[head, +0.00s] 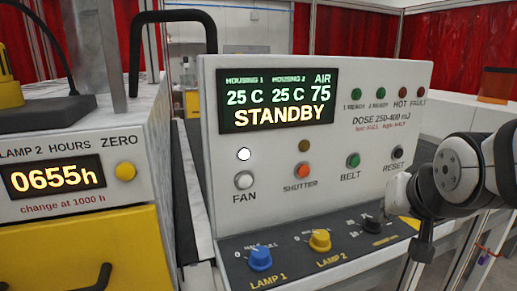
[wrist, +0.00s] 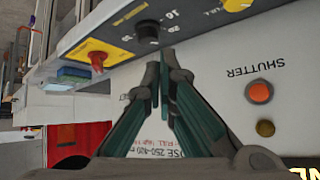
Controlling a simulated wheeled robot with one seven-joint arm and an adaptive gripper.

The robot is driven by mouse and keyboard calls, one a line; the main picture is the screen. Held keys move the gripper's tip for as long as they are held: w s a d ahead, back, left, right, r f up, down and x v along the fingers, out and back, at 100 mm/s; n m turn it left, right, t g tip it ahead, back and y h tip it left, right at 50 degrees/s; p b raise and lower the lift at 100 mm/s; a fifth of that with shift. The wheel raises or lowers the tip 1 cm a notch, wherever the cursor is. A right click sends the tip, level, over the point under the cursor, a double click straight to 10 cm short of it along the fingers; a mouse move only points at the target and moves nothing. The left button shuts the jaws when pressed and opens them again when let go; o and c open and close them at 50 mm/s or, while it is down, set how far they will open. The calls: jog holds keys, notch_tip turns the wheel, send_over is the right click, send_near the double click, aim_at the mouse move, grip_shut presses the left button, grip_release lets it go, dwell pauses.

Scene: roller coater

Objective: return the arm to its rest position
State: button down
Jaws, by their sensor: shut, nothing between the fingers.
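My arm (head: 455,185) reaches in from the right edge in the head view, in front of the right side of the white control panel (head: 335,110). In the wrist view my gripper (wrist: 166,58) is shut, its dark fingertips together with nothing between them. The tips appear close to a black knob (wrist: 148,32) on the lower panel strip; I cannot tell whether they touch it. The same black knob (head: 372,222) shows left of my arm in the head view.
The panel display (head: 276,100) reads STANDBY. Blue lamp 1 (head: 260,257) and yellow lamp 2 (head: 320,240) knobs stand on the lower strip. A lamp-hours cabinet (head: 75,150) stands at left. A red knob (wrist: 98,60) and the shutter button (wrist: 260,92) are near my gripper.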

jog(key=s+a+n+g, duration=0.1)
jog(key=s+a+g, duration=0.1)
jog(key=s, duration=0.7)
jog(key=s+a+f+n+g+y, duration=0.1)
jog(key=s+a+n+g, duration=0.1)
jog(key=s, duration=0.7)
jog(key=shift+s+a+f+g+y+p, duration=0.25)
jog(key=shift+a+g+y+p, duration=0.05)
jog(key=shift+a+g+p, duration=0.1)
